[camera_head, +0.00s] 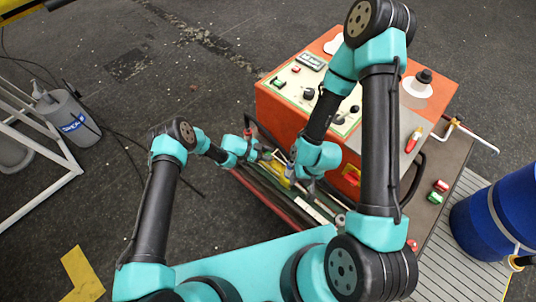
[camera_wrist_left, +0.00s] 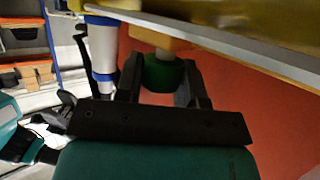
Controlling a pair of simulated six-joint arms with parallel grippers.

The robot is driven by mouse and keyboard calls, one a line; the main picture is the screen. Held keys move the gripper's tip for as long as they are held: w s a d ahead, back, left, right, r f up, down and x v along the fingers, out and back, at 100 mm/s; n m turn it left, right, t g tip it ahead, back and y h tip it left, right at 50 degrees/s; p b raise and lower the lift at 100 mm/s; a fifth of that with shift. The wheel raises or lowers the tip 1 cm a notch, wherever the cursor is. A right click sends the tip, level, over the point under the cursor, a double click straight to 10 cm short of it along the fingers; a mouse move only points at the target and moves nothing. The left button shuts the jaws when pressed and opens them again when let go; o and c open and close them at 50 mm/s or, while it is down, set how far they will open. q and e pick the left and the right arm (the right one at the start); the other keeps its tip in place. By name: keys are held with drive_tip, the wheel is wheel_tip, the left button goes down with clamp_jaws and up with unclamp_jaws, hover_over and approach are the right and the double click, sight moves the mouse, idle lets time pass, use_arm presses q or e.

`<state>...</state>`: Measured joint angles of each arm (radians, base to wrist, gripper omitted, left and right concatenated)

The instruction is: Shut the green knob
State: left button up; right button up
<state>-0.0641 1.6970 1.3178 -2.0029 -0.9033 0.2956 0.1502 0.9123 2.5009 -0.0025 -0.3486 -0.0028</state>
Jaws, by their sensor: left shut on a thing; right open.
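The green knob (camera_wrist_left: 162,73) is in the left wrist view, on a pale stem below an orange block (camera_wrist_left: 150,42). The two dark fingers of my left gripper (camera_wrist_left: 160,82) are on either side of it, shut on it. In the head view my left gripper (camera_head: 267,155) is at the front side of the orange machine (camera_head: 275,110); the knob is too small to make out there. My right gripper (camera_head: 289,172) is open, a little lower and to the right, close to a yellow part (camera_head: 283,184); its fingertips are partly hidden by its own wrist.
The machine's top carries a control panel (camera_head: 291,86) with buttons and knobs. A red and yellow switch (camera_head: 351,175) is on its front. A blue barrel (camera_head: 500,212) stands at right, a grey container (camera_head: 70,118) at left. In the left wrist view a white post with a blue band (camera_wrist_left: 104,77) stands left of the knob.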

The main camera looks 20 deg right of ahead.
use_arm(q)
drive_tip(key=shift+w+r, duration=0.25)
drive_tip(key=o, duration=0.9)
drive_tip(key=shift+s+f, duration=0.15)
drive_tip(key=shift+a, duration=0.1)
drive_tip(key=v, duration=1.7)
